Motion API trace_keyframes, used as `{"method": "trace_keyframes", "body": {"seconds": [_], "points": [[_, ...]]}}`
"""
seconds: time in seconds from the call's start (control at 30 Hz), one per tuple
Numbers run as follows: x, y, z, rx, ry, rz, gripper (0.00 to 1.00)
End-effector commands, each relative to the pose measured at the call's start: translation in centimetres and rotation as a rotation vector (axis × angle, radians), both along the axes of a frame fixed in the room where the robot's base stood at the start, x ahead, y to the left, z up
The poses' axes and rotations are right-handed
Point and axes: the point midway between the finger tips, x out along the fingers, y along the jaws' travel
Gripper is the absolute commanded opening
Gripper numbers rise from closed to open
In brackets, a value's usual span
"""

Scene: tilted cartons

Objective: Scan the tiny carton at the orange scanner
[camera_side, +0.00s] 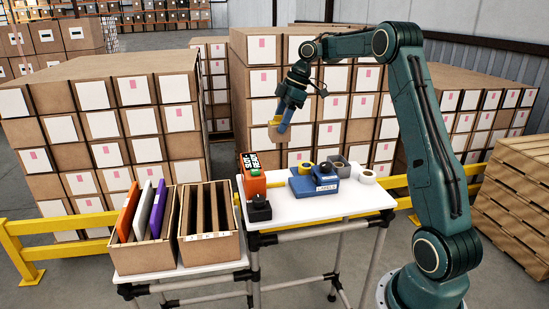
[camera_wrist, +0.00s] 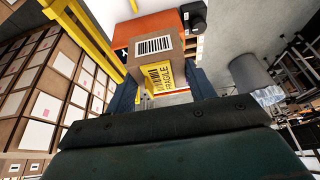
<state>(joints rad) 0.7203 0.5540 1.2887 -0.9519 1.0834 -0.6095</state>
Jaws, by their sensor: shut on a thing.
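My gripper (camera_side: 284,118) is shut on a tiny brown carton (camera_side: 275,133) and holds it in the air above the white table (camera_side: 330,207). In the wrist view the carton (camera_wrist: 139,66) sits between the two blue fingers of my gripper (camera_wrist: 163,88). A white barcode label shows on one face, and a yellow FRAGILE label on the face nearer the wrist camera. The orange scanner (camera_side: 254,187) stands at the table's left end, below and left of the carton. In the wrist view the orange scanner (camera_wrist: 150,25) is partly hidden behind the carton.
A blue LABELS box (camera_side: 312,185) and several tape rolls stand right of the scanner. A small black device (camera_side: 260,210) sits in front of it. Two open crates (camera_side: 163,252) stand lower left, one with upright folders. Stacked cartons (camera_side: 110,115) and a yellow rail (camera_side: 45,228) stand behind.

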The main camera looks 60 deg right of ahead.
Motion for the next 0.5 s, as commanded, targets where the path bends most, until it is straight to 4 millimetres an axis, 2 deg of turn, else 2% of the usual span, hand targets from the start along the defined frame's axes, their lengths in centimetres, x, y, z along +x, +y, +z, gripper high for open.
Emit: {"method": "trace_keyframes", "body": {"seconds": [0.33, 0.5], "points": [[0.2, 0.1, -0.1, 0.0, 0.0, 0.001, 0.34], [1.6, 0.7, -0.5, -0.001, 0.001, 0.003, 0.34]]}}
